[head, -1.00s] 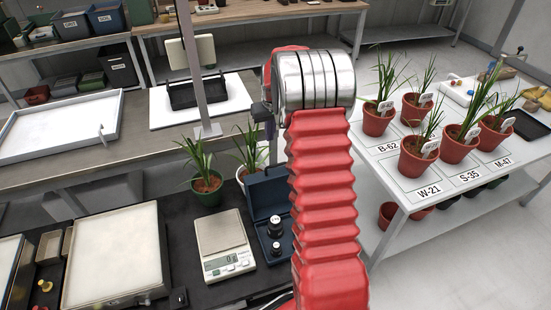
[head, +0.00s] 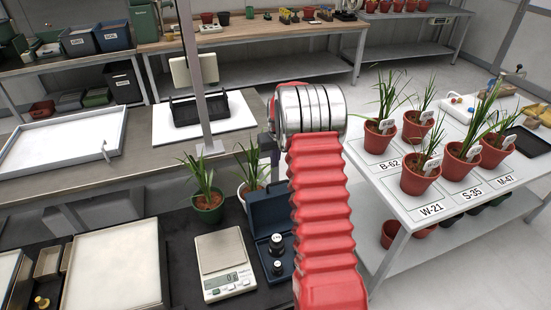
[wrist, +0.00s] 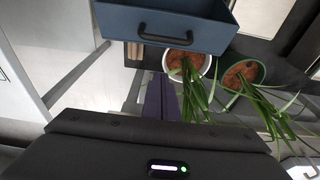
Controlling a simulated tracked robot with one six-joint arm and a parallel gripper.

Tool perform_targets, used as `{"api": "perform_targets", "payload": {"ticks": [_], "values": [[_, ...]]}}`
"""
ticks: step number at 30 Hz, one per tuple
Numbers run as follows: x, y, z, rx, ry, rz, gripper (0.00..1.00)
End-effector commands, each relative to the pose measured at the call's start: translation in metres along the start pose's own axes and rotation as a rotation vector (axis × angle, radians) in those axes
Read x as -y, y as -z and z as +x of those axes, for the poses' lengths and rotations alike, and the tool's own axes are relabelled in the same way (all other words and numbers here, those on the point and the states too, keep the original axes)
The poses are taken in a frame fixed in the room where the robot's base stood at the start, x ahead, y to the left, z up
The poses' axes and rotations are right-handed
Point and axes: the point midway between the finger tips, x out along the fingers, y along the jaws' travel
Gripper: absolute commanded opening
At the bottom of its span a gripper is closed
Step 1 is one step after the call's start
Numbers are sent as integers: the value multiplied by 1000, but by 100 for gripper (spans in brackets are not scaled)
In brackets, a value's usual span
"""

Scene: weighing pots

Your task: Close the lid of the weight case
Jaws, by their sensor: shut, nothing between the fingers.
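The weight case (head: 262,244) is a dark blue box on the black bench, right of the scale. Its lid (head: 268,208) stands open, raised at the back. In the wrist view a blue panel of the case (wrist: 215,38) with a black handle (wrist: 180,38) fills the top. My gripper (wrist: 164,84) is shut and empty, its fingers just below that panel in the picture. I cannot tell whether they touch it. In the head view my arm mostly hides the gripper.
A white scale (head: 222,262) stands left of the case. Two potted plants, one in a green pot (head: 208,212) and one in a white pot (wrist: 190,68), stand close behind the case. A metal post (head: 192,75) rises behind them. A white table (head: 400,200) with plants is at right.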

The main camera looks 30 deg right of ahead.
Motion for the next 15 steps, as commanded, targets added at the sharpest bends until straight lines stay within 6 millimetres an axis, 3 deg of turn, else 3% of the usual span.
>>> {"api": "perform_targets", "payload": {"ticks": [6,15], "values": [[0,0,32,1,0,0,0],[0,0,64,1,0,0,0]]}}
